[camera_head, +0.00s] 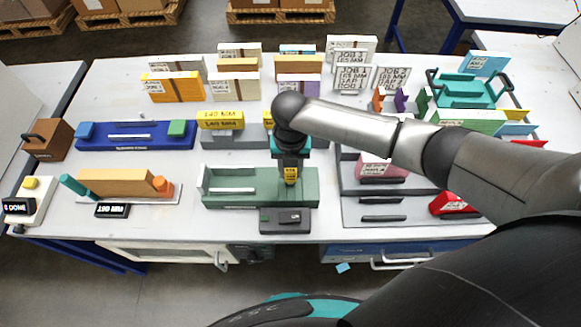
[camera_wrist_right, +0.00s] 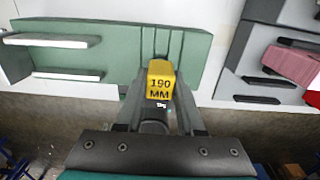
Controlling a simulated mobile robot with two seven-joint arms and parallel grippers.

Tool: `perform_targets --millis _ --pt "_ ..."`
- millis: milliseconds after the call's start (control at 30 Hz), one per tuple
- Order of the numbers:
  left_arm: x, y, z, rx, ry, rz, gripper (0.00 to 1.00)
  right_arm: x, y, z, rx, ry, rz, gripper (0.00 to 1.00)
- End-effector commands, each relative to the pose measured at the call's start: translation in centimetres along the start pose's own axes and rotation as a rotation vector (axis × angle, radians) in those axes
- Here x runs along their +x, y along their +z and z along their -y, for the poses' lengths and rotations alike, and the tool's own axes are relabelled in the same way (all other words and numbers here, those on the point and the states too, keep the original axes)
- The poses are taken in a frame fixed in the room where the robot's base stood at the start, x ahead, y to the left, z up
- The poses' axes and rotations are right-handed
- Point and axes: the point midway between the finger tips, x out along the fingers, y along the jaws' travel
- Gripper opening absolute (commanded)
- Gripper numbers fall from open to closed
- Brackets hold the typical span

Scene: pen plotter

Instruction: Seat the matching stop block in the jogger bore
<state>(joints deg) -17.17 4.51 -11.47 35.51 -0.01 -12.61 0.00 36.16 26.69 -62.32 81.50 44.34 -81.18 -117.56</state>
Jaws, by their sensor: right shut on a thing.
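My right gripper (camera_head: 290,172) is shut on a yellow stop block (camera_head: 291,176), over the right part of the green jogger (camera_head: 225,198). In the right wrist view the block (camera_wrist_right: 160,80) reads "190 MM" and sits between the fingers of the gripper (camera_wrist_right: 160,100). The jogger (camera_wrist_right: 120,60) lies just beyond it there, with dark grooves and two white-topped rails. The bore is not distinguishable; the block and gripper cover part of the jogger. I cannot tell whether the block touches it. A black display (camera_head: 112,210) at the left reads "190 MM". My left gripper is out of view.
A yellow labelled block (camera_head: 220,119) stands on a grey rack behind the jogger. A small dark box (camera_head: 285,221) is at the jogger's front edge. A grey tray (camera_head: 360,212) with a pink block (camera_head: 375,168) lies to the right. Paper stacks fill the back.

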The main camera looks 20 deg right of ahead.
Motion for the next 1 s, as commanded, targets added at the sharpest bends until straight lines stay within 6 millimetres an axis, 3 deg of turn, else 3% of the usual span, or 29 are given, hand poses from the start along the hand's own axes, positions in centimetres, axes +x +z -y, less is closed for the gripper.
perform_targets --millis 1000 --pt "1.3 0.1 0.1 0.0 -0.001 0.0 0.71 2.0 0.0 0.0 0.0 0.0 0.0 0.0"
